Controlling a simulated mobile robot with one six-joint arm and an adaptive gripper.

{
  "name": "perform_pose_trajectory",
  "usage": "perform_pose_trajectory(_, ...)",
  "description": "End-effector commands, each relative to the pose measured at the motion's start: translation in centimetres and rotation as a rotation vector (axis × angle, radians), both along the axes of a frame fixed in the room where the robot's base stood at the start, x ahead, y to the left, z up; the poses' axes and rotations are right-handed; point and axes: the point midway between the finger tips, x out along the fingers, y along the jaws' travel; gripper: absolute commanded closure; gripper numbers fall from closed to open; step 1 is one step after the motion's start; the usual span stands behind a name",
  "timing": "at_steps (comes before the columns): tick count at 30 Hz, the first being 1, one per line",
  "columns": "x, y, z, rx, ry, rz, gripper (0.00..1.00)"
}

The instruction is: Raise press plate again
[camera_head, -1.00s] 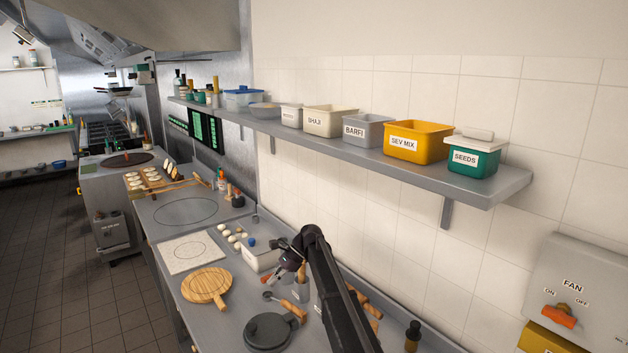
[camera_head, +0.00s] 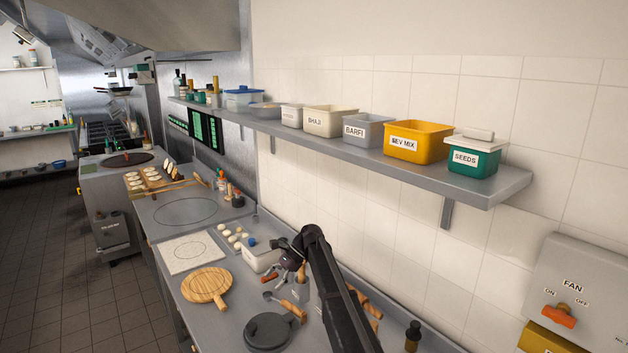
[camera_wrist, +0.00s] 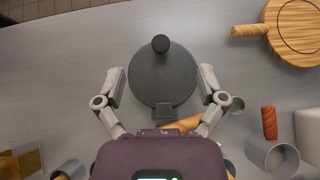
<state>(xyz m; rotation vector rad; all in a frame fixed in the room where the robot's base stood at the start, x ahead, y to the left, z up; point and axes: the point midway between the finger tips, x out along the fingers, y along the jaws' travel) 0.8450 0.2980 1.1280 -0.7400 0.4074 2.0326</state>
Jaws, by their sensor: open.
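The press is a dark grey round plate with a short black knob handle. In the head view its press plate (camera_head: 268,333) lies flat and looks lowered at the front of the counter. In the wrist view the press plate (camera_wrist: 163,82) is centred, with the knob (camera_wrist: 160,43) at its far edge and a hinge block at its near edge. My gripper (camera_wrist: 163,86) is open, its fingers on either side of the plate as seen from above. In the head view my gripper (camera_head: 292,262) is over the counter behind the press. I cannot tell its height or any contact.
A wooden board (camera_head: 206,285) lies left of the press, with a floured board (camera_head: 188,252) behind it. A rolling pin (camera_wrist: 180,124) lies close to the press hinge. A metal cup (camera_wrist: 272,158) stands at the right in the wrist view. A shelf (camera_head: 455,186) of tubs hangs above.

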Motion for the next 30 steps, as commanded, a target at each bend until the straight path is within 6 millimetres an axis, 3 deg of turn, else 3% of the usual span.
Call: perform_pose_trajectory(30,2.0,-3.2,3.2,0.0,0.0,0.0,0.1)
